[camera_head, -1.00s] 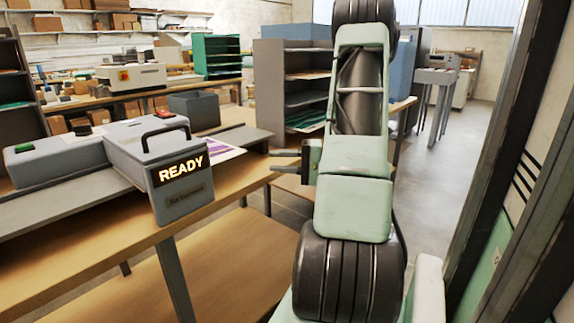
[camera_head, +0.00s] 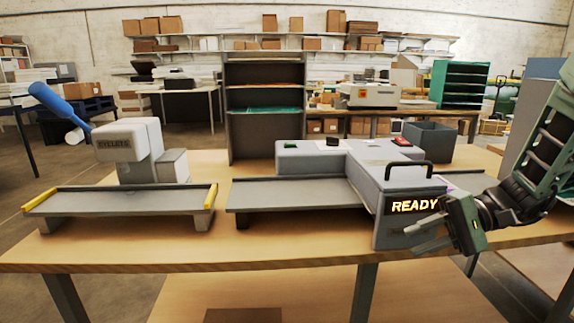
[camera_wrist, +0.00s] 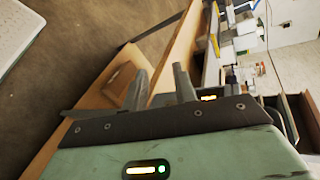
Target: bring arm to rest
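My gripper (camera_head: 424,234) is at the right in the head view, at the end of my green and black arm. Its two fingers point left and stand apart, with nothing between them. They overlap the front right of the grey laminator (camera_head: 400,172) in the picture; I cannot tell how wide the gap to it is. The laminator has a black handle and a lit "READY" sign. In the wrist view, my gripper's fingers (camera_wrist: 160,88) are also spread and empty, with the wooden bench beyond them.
The wooden bench (camera_head: 300,258) carries a grey feed tray, a trimmer (camera_head: 128,140) with a blue lever at the left, and a dark bin (camera_head: 428,140) behind the laminator. A dark shelf rack (camera_head: 264,125) stands behind. The bench's front strip is clear.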

